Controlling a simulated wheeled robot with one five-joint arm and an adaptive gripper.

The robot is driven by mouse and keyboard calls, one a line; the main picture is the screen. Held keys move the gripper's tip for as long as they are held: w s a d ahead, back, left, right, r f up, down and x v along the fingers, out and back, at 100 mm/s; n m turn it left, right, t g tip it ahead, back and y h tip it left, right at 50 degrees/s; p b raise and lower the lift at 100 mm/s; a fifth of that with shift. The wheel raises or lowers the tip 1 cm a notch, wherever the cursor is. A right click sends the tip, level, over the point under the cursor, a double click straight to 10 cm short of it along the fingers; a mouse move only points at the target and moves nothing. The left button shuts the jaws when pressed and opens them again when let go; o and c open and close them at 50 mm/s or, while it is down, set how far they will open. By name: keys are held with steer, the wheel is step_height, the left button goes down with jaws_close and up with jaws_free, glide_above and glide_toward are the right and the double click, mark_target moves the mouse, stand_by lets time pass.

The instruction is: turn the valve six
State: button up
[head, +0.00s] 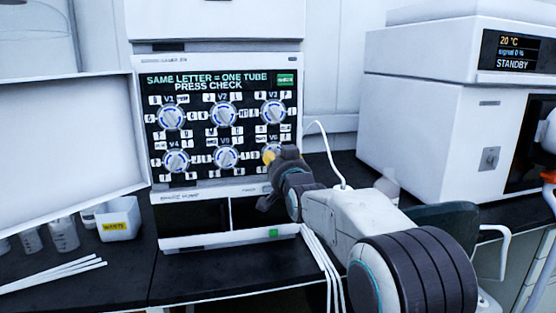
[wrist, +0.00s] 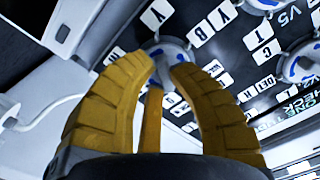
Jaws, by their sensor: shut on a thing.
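Valve six is the lower right round knob on the black valve panel (head: 200,135), under the label V6. In the head view my gripper (head: 269,156) is at it and covers most of it. In the wrist view valve six (wrist: 168,46) is a pale round knob between the tips of my yellow fingers (wrist: 160,66). The fingers are shut on it from both sides. A narrow yellow piece shows between the fingers. The knob's exact angle is hidden by the fingertips.
Valves V1 (head: 171,115), V2 (head: 224,113), V3 (head: 273,112), V4 (head: 175,160) and V5 (head: 225,157) are close by. A green button (head: 285,79) is at the panel's upper right. A white tube (head: 331,150) hangs beside my gripper. A waste box (head: 119,221) stands at left.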

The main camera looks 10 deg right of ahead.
jaws_close()
steer(key=shift+f+n+b, duration=0.1)
steer(key=shift+n+b, duration=0.2)
steer(key=shift+b, duration=0.6)
steer(key=shift+r+n+b, duration=0.15)
steer(key=shift+n+b, duration=1)
steer(key=shift+n, duration=0.7)
steer(key=shift+r+n+b, duration=0.2)
steer(key=shift+n+b, duration=0.9)
steer(key=shift+n, duration=0.8)
steer(key=shift+r+n+b, duration=0.15)
steer(key=shift+n+b, duration=1)
steer(key=shift+n, duration=0.7)
steer(key=o, duration=0.7)
jaws_free()
steer(key=shift+f, duration=0.1)
steer(key=shift+o, duration=0.2)
steer(key=shift+s, duration=0.15)
